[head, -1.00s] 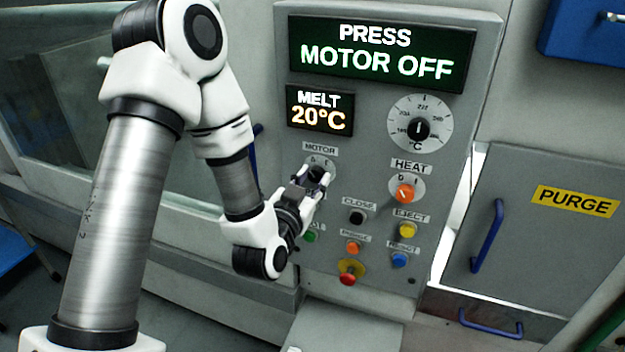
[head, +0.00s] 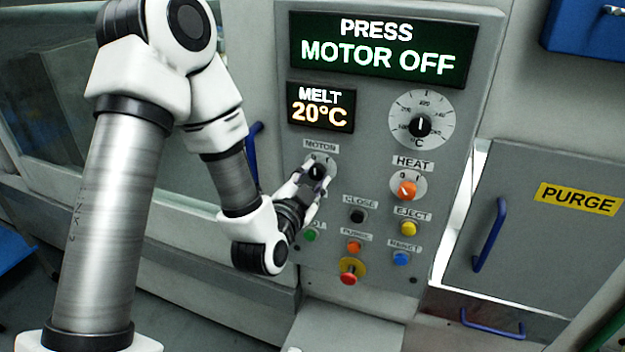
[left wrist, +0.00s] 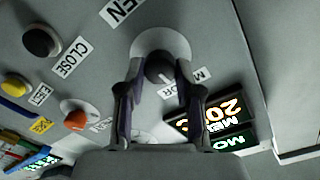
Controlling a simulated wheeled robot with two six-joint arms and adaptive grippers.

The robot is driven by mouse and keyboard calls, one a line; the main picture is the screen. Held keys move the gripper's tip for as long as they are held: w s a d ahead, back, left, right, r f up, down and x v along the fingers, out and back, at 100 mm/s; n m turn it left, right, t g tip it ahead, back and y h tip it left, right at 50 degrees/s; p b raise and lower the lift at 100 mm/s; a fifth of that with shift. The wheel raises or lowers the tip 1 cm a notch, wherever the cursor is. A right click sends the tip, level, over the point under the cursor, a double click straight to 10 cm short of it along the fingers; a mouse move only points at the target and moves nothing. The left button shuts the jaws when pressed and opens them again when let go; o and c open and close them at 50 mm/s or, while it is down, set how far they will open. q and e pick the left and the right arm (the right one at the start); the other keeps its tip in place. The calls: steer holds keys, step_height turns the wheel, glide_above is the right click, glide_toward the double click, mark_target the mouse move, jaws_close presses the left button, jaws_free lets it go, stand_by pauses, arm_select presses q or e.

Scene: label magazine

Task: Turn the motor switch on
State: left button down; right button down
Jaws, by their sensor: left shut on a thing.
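The motor switch is a black round knob (head: 318,171) on a pale disc below the MOTOR label on the grey control panel. It also shows in the left wrist view, where the knob (left wrist: 160,67) sits between my fingertips. My left gripper (head: 311,181) reaches the panel from the lower left and is shut on the knob; the left wrist view shows its two fingers (left wrist: 159,80), one on each side. Fingers partly cover the MOTOR label there. Which mark the knob points to is too small to tell. My right gripper is not in view.
A display (head: 380,46) reads PRESS MOTOR OFF; another (head: 320,107) reads MELT 20°C. Close by are the orange heat knob (head: 406,190), the black CLOSE button (head: 357,215) and a green button (head: 310,235). A red emergency button (head: 349,272) sits lower.

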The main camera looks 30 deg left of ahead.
arm_select(q)
steer(key=m, duration=0.4)
steer(key=shift+r+m, duration=0.1)
steer(key=shift+m, duration=0.2)
steer(key=shift+w+a+r+m, duration=0.1)
steer(key=shift+w+m, duration=0.05)
steer(key=shift+m, duration=1.35)
